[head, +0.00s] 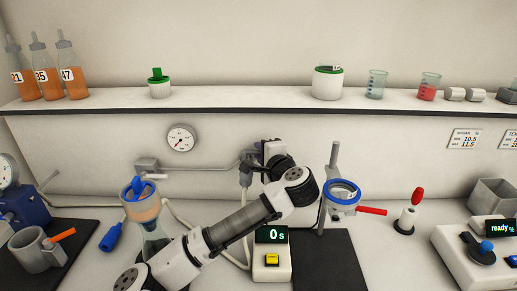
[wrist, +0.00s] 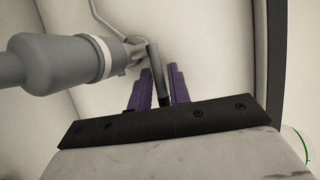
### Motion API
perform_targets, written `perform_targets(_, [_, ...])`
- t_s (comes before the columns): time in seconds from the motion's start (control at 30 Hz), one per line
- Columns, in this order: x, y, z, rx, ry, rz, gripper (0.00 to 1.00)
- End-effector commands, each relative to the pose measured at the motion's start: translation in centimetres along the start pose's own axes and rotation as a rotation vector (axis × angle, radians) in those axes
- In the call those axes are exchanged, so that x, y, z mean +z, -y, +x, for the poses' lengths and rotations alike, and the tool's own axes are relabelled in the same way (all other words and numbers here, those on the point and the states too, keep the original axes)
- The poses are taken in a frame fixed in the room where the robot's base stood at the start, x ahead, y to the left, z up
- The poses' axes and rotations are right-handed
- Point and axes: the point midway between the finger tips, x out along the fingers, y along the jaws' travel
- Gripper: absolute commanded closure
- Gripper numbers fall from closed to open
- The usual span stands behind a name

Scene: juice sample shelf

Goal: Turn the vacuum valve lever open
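The vacuum valve lever (wrist: 156,72) is a short dark grey bar in the wrist view. It stands nearly upright beside a grey valve body (wrist: 60,65) with a pale ring. My gripper (wrist: 160,88) has two purple fingers, standing apart on either side of the lever's lower part. A gap shows between the lever and the right finger; contact with the left finger is hard to tell. In the head view my gripper (head: 268,148) is by the back wall, at the right end of the grey pipe (head: 200,170). My arm hides much of the valve there.
A round gauge (head: 181,138) hangs on the wall above the pipe. The shelf (head: 220,102) runs above my gripper. A ring stand (head: 334,185) with a blue ring and red handle stands close on the right.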

Motion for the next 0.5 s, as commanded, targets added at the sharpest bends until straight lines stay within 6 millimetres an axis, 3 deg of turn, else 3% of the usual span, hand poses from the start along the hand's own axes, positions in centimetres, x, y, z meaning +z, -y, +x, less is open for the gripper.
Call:
perform_targets(0.3, [0.03,-0.04,-0.05,0.000,0.000,0.000,0.81])
perform_targets(0.47, [0.04,-0.04,-0.04,0.000,0.000,0.000,1.00])
perform_targets(0.5, [0.04,-0.04,-0.04,0.000,0.000,0.000,1.00])
